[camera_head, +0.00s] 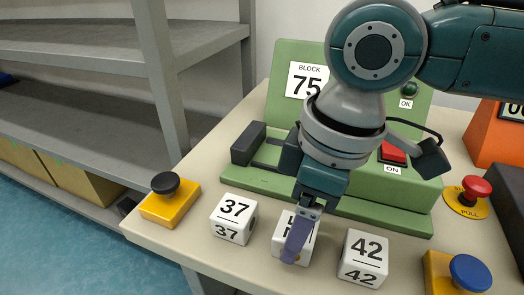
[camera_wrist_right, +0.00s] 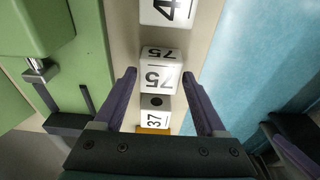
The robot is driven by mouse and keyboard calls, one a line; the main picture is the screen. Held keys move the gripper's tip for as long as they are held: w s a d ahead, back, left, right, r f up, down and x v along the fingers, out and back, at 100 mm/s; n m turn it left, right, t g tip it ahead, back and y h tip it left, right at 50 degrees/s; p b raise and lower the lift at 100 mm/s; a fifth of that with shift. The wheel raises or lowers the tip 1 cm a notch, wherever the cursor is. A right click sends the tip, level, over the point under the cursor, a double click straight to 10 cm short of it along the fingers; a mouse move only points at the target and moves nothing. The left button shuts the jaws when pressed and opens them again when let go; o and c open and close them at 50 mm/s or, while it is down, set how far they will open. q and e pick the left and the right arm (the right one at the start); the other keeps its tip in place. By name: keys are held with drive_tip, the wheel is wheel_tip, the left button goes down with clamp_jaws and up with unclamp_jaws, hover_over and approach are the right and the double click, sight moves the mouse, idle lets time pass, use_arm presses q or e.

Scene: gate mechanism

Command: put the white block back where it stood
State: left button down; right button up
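Three white number blocks stand in a row along the table's front: block 37 (camera_head: 233,218), the middle block (camera_head: 280,243) and block 42 (camera_head: 363,258). The wrist view shows the middle one as block 75 (camera_wrist_right: 160,72), with block 37 (camera_wrist_right: 156,110) below it and block 42 (camera_wrist_right: 167,12), partly cut off, above. My right gripper (camera_head: 297,240) points down at block 75 and hides part of its face. Its purple fingers (camera_wrist_right: 159,74) are apart, one each side of block 75, with gaps visible. What seems to be my left gripper shows partly at the wrist view's lower right corner.
A green machine (camera_head: 265,182) with a sign reading BLOCK 75 (camera_head: 305,80) stands behind the blocks. A yellow box with a black knob (camera_head: 168,203) is left; one with a blue knob (camera_head: 462,274) is right. A red knob (camera_head: 475,187) and grey shelves (camera_head: 75,45) flank the table.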

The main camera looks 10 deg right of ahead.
drive_tip(key=shift+o, duration=1.3)
drive_tip(key=shift+r, duration=0.1)
wheel_tip(320, 180, up, 11)
drive_tip(key=d+p, duration=0.1)
drive_tip(key=p, duration=0.2)
drive_tip(key=s+a+f+m+t+y, duration=0.2)
drive_tip(key=s+a+f+y, duration=0.15)
drive_tip(key=s+a, duration=0.3)
drive_tip(key=s+d+f+m+h, duration=0.2)
drive_tip(key=s+d+m, duration=0.1)
drive_tip(key=s+d, duration=0.2)
drive_tip(key=s+d+f+m+h, duration=0.2)
drive_tip(key=s+d+f+m, duration=0.1)
drive_tip(key=d, duration=0.5)
drive_tip(key=shift+s+d+m+t+h, duration=0.3)
drive_tip(key=shift+s+m, duration=0.3)
drive_tip(key=shift+s, duration=0.25)
drive_tip(key=shift+r, duration=0.1)
